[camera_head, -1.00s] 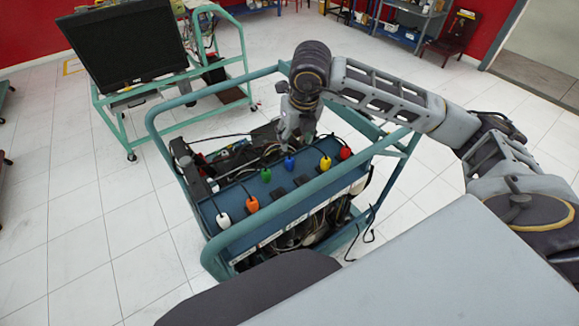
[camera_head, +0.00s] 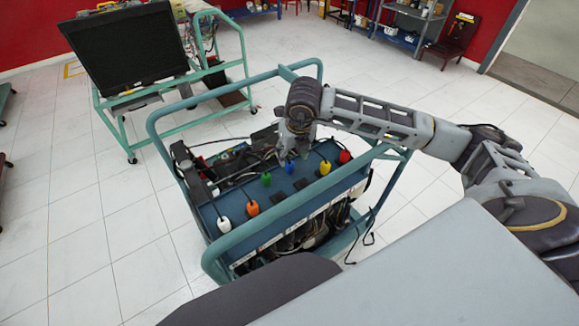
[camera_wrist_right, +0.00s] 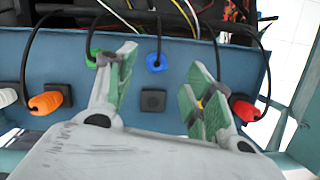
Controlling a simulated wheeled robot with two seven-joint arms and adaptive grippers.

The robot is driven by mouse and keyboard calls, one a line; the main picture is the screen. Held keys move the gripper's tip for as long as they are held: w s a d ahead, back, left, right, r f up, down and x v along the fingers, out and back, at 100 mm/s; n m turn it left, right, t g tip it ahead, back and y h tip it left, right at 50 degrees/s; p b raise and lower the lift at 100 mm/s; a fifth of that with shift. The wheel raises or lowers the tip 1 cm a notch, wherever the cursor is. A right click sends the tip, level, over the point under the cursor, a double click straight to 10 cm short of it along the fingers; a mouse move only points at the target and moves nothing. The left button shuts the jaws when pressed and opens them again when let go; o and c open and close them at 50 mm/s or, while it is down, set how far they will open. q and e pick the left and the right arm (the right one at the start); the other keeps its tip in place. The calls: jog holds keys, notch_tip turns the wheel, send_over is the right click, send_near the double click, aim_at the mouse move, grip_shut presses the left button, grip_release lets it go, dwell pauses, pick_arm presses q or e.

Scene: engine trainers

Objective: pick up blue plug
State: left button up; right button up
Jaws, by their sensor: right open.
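The blue plug (camera_head: 289,167) sits on the blue panel of the teal-framed engine trainer (camera_head: 205,212), with a black cable attached. It also shows in the right wrist view (camera_wrist_right: 156,63), beyond the gap between my fingertips and apart from them. My right gripper (camera_head: 291,153) is just above and behind the blue plug in the head view. In the right wrist view the gripper (camera_wrist_right: 158,92) is open and empty, with its green-padded fingers spread apart. My left gripper is not in view.
A green plug (camera_wrist_right: 91,58) is close to one finger and partly hidden by it. A red plug (camera_wrist_right: 247,110) is beyond the other finger, which mostly hides a yellow plug. Orange (camera_wrist_right: 47,102) and white plugs also line the panel. Cables loop above. The trainer's rails (camera_head: 292,73) surround it.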

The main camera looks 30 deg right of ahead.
aim_at(290, 163)
jog(key=shift+x, duration=0.95)
jog(key=shift+f, duration=0.15)
jog(key=shift+f+p, duration=0.4)
jog(key=shift+f, duration=0.2)
jog(key=x, duration=0.2)
jog(key=shift+a+f+p, duration=0.2)
jog(key=shift+f+p, duration=0.15)
jog(key=shift+w+f, duration=0.1)
jog(key=shift+f, duration=0.4)
